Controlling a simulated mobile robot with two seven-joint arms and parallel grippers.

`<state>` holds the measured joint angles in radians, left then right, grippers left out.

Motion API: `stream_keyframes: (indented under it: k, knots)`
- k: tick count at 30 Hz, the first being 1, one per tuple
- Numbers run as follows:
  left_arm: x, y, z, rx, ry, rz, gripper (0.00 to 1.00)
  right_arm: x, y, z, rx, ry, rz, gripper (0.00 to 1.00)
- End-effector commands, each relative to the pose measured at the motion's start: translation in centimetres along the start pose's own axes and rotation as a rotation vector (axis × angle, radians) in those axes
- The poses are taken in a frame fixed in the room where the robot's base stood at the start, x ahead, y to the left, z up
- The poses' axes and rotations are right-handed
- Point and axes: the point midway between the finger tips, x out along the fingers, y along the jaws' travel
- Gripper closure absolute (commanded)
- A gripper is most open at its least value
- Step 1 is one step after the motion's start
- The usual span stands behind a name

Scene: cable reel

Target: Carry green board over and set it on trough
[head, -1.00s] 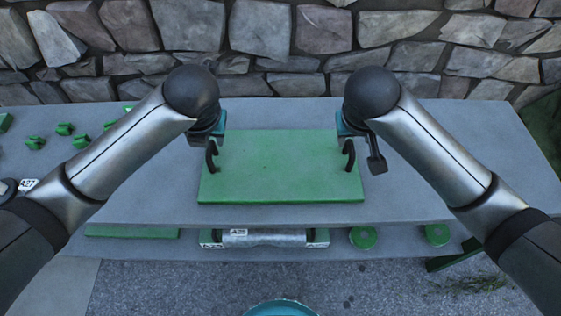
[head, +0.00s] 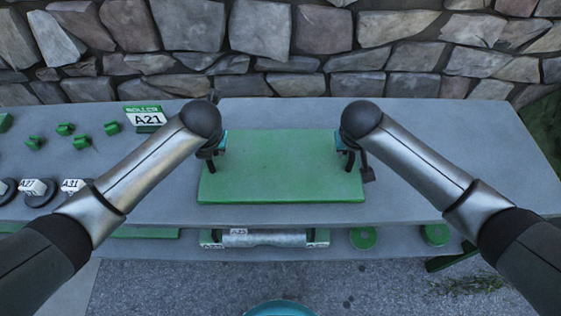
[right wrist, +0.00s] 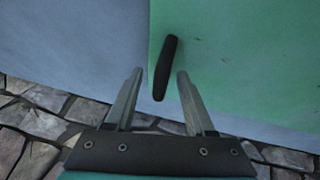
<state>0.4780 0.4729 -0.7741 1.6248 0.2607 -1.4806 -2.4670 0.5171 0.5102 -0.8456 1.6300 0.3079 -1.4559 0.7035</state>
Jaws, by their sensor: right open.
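The green board (head: 280,170) lies flat on the grey upper bench top, with a black handle near each side edge. My right gripper (head: 352,158) is at the right handle. In the right wrist view its two fingers (right wrist: 155,88) are open, with the black handle (right wrist: 165,68) between and just beyond the tips, not gripped. My left gripper (head: 213,152) is at the left handle, mostly hidden under its wrist, so its jaws cannot be made out. I cannot pick out a trough for certain.
A metal roller (head: 265,240) in a green holder and green discs (head: 363,238) sit on the lower shelf. The bench's right side is clear; a stone wall stands behind.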

Motion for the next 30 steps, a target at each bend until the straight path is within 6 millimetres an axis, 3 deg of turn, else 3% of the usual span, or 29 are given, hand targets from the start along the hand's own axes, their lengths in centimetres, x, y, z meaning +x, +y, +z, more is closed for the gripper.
stream_keyframes:
  k: [3, 18, 30]
  knots:
    - [-0.01, -0.02, -0.01, 0.000, 0.000, 0.000, 0.45, -0.03, -0.02, -0.02, 0.000, 0.000, 0.000, 0.45]
    - [-0.03, -0.02, -0.01, 0.000, 0.000, -0.001, 1.00, -0.04, -0.02, -0.02, 0.000, 0.000, 0.000, 1.00]
    - [-0.04, -0.01, 0.00, 0.000, 0.000, -0.001, 1.00, -0.05, -0.02, -0.01, 0.000, 0.000, -0.001, 1.00]
